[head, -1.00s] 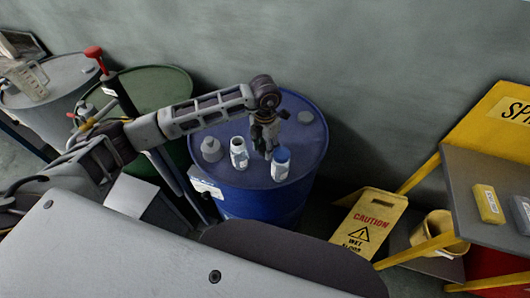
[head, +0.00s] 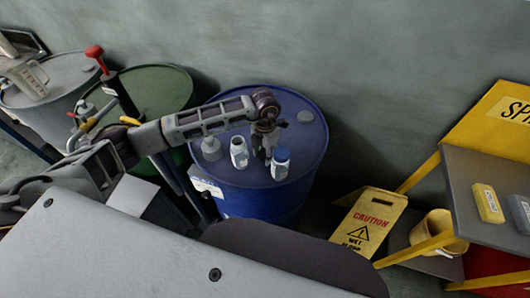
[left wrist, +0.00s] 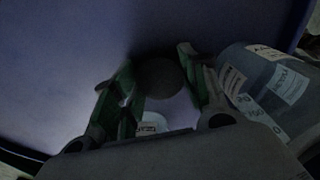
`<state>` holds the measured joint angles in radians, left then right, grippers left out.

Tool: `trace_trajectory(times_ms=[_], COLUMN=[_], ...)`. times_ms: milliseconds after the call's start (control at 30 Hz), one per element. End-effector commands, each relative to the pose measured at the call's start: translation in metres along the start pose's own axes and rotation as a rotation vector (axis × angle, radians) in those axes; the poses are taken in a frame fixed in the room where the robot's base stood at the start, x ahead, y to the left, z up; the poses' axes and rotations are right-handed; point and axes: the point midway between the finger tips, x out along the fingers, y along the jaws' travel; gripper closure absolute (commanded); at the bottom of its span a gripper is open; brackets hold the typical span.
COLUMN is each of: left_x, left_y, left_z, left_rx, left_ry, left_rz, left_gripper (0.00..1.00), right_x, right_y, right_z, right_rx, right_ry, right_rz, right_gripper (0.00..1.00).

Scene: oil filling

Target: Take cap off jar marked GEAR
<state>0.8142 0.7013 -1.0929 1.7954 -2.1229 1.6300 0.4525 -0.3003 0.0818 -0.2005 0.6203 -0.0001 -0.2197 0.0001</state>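My left gripper (head: 264,146) points down over the blue drum, between a pale jar (head: 239,152) on its left and a jar with a blue cap (head: 281,163) on its right. In the left wrist view its green-padded fingers (left wrist: 160,72) stand apart on either side of a dark round disc (left wrist: 158,78). Below the disc is a pale shape with a small label (left wrist: 147,128). I cannot tell whether the fingers touch the disc. A bluish labelled container (left wrist: 265,90) stands just right of the fingers. No label reads clearly as GEAR. My right gripper is out of view.
The blue drum top (head: 230,178) also bears a grey conical piece (head: 211,148) and a round bung (head: 305,116). A green drum (head: 160,88) stands left. A yellow caution sign (head: 368,222) and bucket (head: 436,230) stand right, by a grey shelf (head: 470,175).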

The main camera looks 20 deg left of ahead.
Motion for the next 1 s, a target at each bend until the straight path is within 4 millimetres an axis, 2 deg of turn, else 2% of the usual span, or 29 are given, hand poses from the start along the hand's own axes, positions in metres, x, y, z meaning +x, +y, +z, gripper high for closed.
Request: trace_trajectory(times_ms=[33,100,133,667,867,1000], left_x=[0.000,0.000,0.000,-0.004,-0.024,-0.044], left_y=[0.000,0.000,0.000,0.000,0.000,0.001], left_z=[0.000,0.000,0.000,0.000,0.001,0.001], left_rx=[0.000,0.000,0.000,0.000,0.001,0.000], left_ry=[0.000,0.000,0.000,0.000,-0.003,-0.004], left_rz=[0.000,0.000,0.000,0.000,0.001,0.002], left_gripper=[0.47,0.38,0.37,0.37,0.37,0.37], right_x=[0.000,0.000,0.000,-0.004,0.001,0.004], right_y=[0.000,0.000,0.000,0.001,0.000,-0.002], right_z=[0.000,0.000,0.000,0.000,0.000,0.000], right_rx=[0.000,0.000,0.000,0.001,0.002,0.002], right_ry=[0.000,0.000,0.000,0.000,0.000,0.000], right_rz=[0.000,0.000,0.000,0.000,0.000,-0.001], right_gripper=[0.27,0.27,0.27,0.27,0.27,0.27])
